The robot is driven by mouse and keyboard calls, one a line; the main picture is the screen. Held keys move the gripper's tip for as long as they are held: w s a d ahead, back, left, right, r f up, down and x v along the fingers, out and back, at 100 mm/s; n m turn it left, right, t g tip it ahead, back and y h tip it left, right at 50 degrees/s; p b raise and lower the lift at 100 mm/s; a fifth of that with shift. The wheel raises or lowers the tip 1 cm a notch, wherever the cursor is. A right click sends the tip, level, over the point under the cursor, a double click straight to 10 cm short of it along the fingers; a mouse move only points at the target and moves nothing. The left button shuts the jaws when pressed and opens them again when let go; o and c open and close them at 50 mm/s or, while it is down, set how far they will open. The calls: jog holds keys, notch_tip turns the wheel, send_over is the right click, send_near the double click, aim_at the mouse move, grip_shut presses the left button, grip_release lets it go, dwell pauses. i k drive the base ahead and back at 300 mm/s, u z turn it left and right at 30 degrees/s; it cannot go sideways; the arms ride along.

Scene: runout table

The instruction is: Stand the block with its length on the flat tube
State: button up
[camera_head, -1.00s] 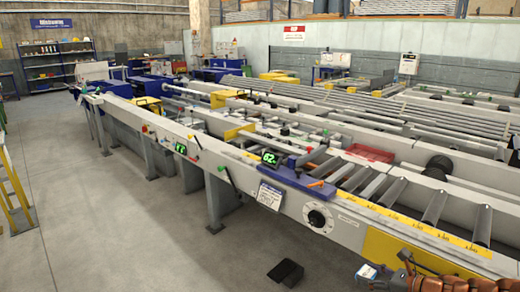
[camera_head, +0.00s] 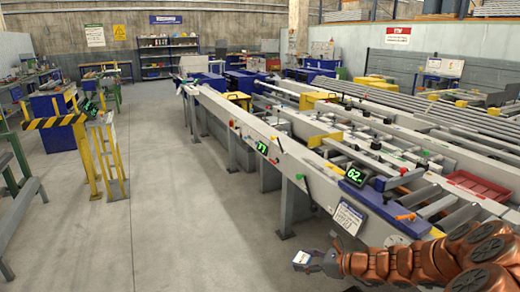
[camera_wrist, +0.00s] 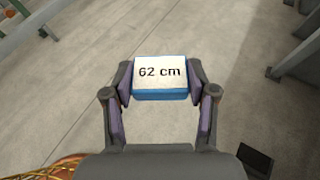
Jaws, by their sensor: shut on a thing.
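A small block with a white face reading "62 cm" and a blue side (camera_wrist: 160,72) is held between the fingers of my gripper (camera_wrist: 161,88). In the head view the block (camera_head: 302,257) shows small at the end of my arm, over open floor left of the runout table's near end. My gripper (camera_head: 314,263) is shut on it, apart from the table. Several long grey tubes (camera_head: 430,108) lie at the right of the table; I cannot tell which is the flat tube.
The runout table (camera_head: 305,172) carries a green display reading 62 (camera_head: 354,176), another display (camera_head: 262,148), rollers (camera_head: 437,206) and a red tray (camera_head: 478,186). A yellow-black barrier (camera_head: 55,122) stands at left. The floor aisle (camera_head: 165,190) between is clear.

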aim_at(359, 154)
jog(key=u, duration=0.65)
jog(key=i, duration=2.85)
jog(key=z, duration=1.45)
jog(key=i, duration=0.8)
jog(key=z, duration=0.65)
